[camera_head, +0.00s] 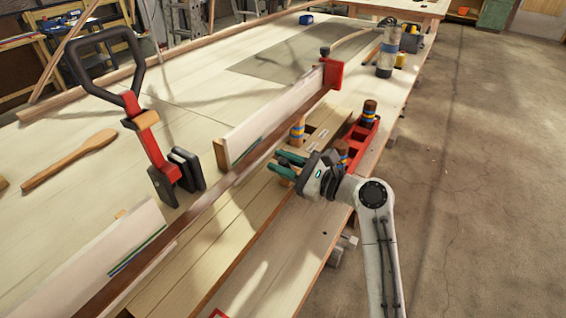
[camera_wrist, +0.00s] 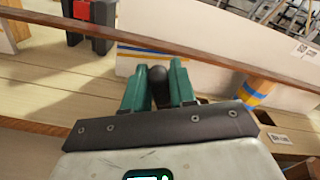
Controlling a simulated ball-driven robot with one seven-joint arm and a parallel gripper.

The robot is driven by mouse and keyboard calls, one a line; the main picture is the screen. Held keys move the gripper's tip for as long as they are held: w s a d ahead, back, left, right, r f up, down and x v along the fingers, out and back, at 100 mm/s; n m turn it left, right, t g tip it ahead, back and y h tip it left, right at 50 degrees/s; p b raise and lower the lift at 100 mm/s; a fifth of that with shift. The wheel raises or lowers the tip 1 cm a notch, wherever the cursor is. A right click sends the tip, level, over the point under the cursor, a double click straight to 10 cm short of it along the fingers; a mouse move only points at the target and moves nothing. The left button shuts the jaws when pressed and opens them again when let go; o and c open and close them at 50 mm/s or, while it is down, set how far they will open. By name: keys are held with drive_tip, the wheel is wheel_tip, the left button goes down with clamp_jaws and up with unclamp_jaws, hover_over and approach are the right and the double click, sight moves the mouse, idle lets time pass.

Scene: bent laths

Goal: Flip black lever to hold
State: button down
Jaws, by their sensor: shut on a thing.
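A black round knob (camera_wrist: 158,76) sits between the two green fingers of my gripper (camera_wrist: 157,85) in the wrist view. My gripper is shut on it. The knob looks like the end of the black lever; the rest of that lever is hidden, and I cannot read a hold mark. In the head view my gripper (camera_head: 281,165) reaches in from the right, just in front of the long brown lath (camera_head: 222,196). The knob cannot be made out clearly there.
A pale upright board (camera_head: 270,112) stands behind the lath, with a red end block (camera_head: 333,74). A red clamp (camera_head: 152,145) with a large black loop handle stands left. A red rack (camera_head: 360,138) with wooden-handled tools is close behind my gripper. A wooden spatula (camera_head: 70,158) lies far left.

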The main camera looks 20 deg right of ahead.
drive_tip(key=shift+r+p, duration=0.15)
drive_tip(key=shift+p, duration=0.25)
drive_tip(key=shift+d+r+m+p, duration=0.15)
drive_tip(key=shift+m+p, duration=0.15)
drive_tip(key=shift+p, duration=0.15)
drive_tip(key=p, duration=0.2)
drive_tip(key=m+p, duration=0.1)
drive_tip(key=shift+w+d+r+m+p, duration=0.25)
drive_tip(key=shift+w+d+m+p, duration=0.05)
drive_tip(key=shift+d+p, duration=0.05)
drive_tip(key=m+p, duration=0.1)
drive_tip(key=p, duration=0.1)
drive_tip(key=d+m+p, duration=0.1)
drive_tip(key=p, duration=0.1)
drive_tip(key=shift+w, duration=0.4)
drive_tip(key=shift+w+d+f+m+p, duration=0.2)
drive_tip(key=shift+d+m+p, duration=0.1)
drive_tip(key=shift+m+p, duration=0.55)
drive_tip(key=shift+f, duration=0.1)
drive_tip(key=c, duration=1)
unclamp_jaws()
